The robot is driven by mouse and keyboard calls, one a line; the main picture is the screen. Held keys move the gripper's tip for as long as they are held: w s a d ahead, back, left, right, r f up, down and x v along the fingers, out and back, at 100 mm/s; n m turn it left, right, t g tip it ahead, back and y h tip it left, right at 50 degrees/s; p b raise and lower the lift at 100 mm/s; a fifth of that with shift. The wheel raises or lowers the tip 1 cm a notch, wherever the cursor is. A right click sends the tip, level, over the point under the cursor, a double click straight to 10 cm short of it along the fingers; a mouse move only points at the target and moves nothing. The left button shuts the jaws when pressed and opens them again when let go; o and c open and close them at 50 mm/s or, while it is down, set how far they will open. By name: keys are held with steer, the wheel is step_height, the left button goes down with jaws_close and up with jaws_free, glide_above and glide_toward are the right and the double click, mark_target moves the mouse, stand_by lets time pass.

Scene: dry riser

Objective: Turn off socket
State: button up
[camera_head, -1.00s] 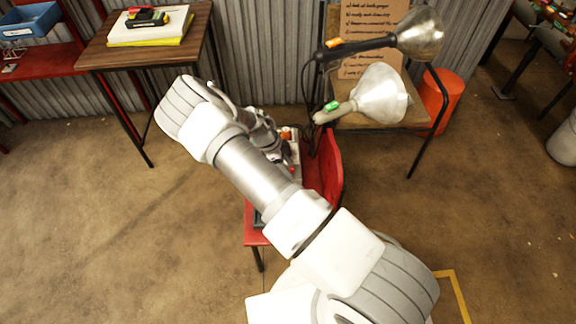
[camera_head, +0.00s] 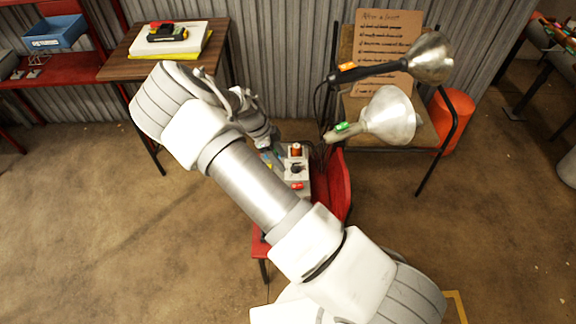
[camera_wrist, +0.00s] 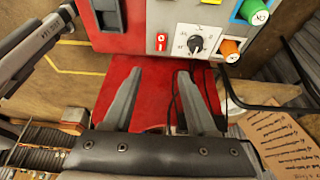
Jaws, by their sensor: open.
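A grey control box (camera_head: 295,180) sits on a red chair (camera_head: 340,185) in the head view. In the wrist view its panel (camera_wrist: 180,15) fills the top, with a small red switch (camera_wrist: 161,42), a black pointer dial (camera_wrist: 196,44), an orange plug-like part (camera_wrist: 229,48) and a green one (camera_wrist: 252,12). I cannot tell which part is the socket's switch. My gripper (camera_wrist: 160,72) is open and empty, its fingertips below the panel and apart from the red switch in the picture. In the head view my arm partly hides the gripper and the box.
Two lamps with metal shades (camera_head: 390,115) stand right of the box, by a handwritten board (camera_head: 385,50). A wooden table (camera_head: 120,65) stands at the back left, an orange bucket (camera_head: 455,120) at the right. Dark cables hang beside the box. The floor at left is clear.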

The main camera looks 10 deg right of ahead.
steer(key=shift+v, duration=1.55)
steer(key=s+d+r+n+t+y, duration=0.1)
steer(key=s+r+n+y, duration=0.35)
steer(key=r, duration=0.85)
steer(key=s+d+r+n+t+y, duration=0.1)
steer(key=s+r+n, duration=0.5)
steer(key=r, duration=0.7)
steer(key=s+d+r+n+t+h, duration=0.1)
steer(key=s+d+r+n+t, duration=0.1)
steer(key=s+r+n, duration=0.45)
steer(key=s+d+r+n+t, duration=0.1)
steer(key=s+r+n+t, duration=0.15)
steer(key=s, duration=0.75)
step_height(320, 180, up, 14)
steer(key=p, duration=1.4)
steer(key=shift+s+d+n+p, duration=0.2)
steer(key=shift+s+n+p, duration=0.05)
steer(key=shift+n+p, duration=0.1)
